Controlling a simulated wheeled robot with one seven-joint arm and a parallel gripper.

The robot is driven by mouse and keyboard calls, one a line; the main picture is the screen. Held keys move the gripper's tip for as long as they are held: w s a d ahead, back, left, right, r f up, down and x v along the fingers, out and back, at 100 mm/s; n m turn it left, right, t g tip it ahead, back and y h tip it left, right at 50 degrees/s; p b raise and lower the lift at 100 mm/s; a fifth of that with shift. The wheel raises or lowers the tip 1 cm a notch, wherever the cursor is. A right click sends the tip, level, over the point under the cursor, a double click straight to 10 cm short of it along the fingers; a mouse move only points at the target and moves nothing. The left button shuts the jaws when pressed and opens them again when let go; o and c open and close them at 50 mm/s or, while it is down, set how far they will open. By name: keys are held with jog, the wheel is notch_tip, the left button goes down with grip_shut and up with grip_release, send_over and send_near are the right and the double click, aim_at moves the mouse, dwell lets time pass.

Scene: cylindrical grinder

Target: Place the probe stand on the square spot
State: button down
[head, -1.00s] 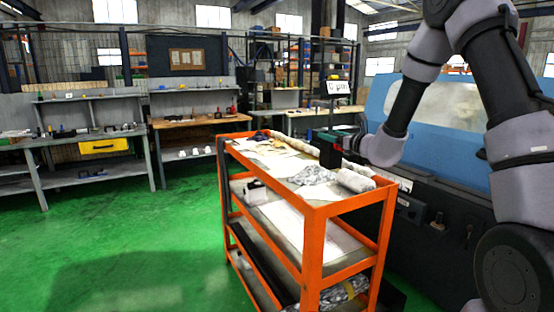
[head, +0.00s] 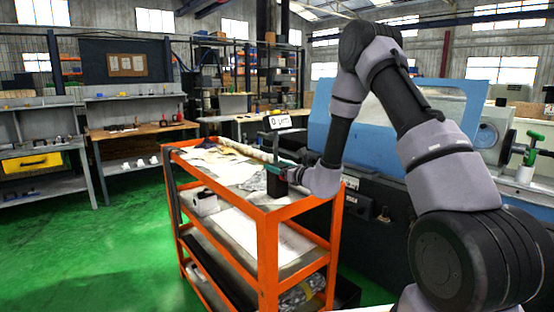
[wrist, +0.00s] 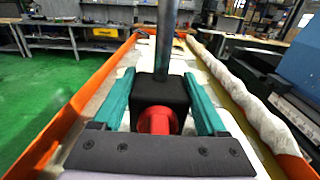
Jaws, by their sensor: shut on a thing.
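The probe stand has a black block base (head: 276,184), a thin post and a small display reading 0 µm (head: 280,121). In the wrist view its black block (wrist: 160,92) sits between the two green fingers, with a red knob (wrist: 157,123) facing me and the grey post (wrist: 167,40) rising upright. My gripper (head: 279,170) is shut on the block, over the orange cart's top shelf. I cannot tell whether the base touches the shelf. I cannot make out the square spot in either view.
The orange cart (head: 267,248) has papers and cloth on top, and a long rolled wrap (wrist: 240,97) along its right side. The blue and dark grinder (head: 440,100) stands right of the cart. Workbenches (head: 140,130) line the back. Green floor (head: 120,240) is clear at left.

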dwell(0.3)
jog(key=shift+c, duration=1.7)
grip_release()
jog(key=shift+f, duration=0.2)
jog(key=o, duration=0.3)
jog(key=shift+o, duration=0.2)
jog(key=shift+r, duration=0.15)
